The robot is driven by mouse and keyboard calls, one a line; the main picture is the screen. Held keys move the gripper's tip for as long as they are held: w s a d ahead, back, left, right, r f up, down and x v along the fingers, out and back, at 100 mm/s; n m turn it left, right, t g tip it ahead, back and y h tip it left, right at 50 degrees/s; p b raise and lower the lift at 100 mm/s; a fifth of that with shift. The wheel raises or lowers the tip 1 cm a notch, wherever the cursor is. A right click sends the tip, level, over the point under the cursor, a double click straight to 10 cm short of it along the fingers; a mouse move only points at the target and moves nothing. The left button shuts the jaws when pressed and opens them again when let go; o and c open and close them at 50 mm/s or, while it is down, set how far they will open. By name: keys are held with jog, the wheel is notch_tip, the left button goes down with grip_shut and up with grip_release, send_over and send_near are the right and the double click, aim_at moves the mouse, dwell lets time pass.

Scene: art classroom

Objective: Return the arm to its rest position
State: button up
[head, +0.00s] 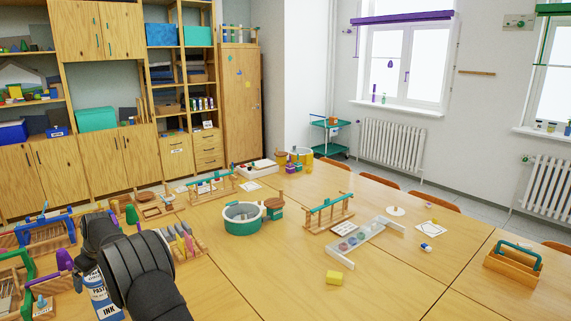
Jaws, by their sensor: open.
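My arm (147,268) shows at the lower left as thick black links, bent over the left end of the wooden table (255,285). No jaws of my gripper can be made out in the head view. The arm covers part of the table's left end and some of the things on it.
A teal round tub (242,219), a clear tray (352,241), a yellow block (334,278) and a tool caddy (513,262) stand farther right. The table's front middle is clear.

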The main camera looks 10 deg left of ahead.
jog(key=w+v, duration=0.1)
jog(key=v, duration=1.1)
jog(key=x, duration=0.8)
jog(key=s+x, duration=0.1)
jog(key=x, duration=0.3)
jog(key=shift+f, duration=0.25)
notch_tip(320, 180, up, 4)
jog(key=shift+w+r, duration=0.1)
jog(key=shift+r, duration=0.1)
jog(key=w+d+r, duration=0.3)
jog(key=d, duration=0.3)
jog(key=w+d+r, duration=0.3)
jog(key=d, duration=0.4)
jog(key=s+a+f, duration=0.1)
jog(key=a+f, duration=0.1)
jog(key=a, duration=0.1)
jog(key=s+a+f, duration=0.1)
jog(key=a+f, duration=0.1)
jog(key=a, duration=0.2)
jog(key=s+a+f, duration=0.1)
jog(key=a+f, duration=0.1)
jog(key=a, duration=0.1)
jog(key=shift+s+a+f, duration=0.1)
jog(key=shift+s+a, duration=0.05)
jog(key=shift+s, duration=0.2)
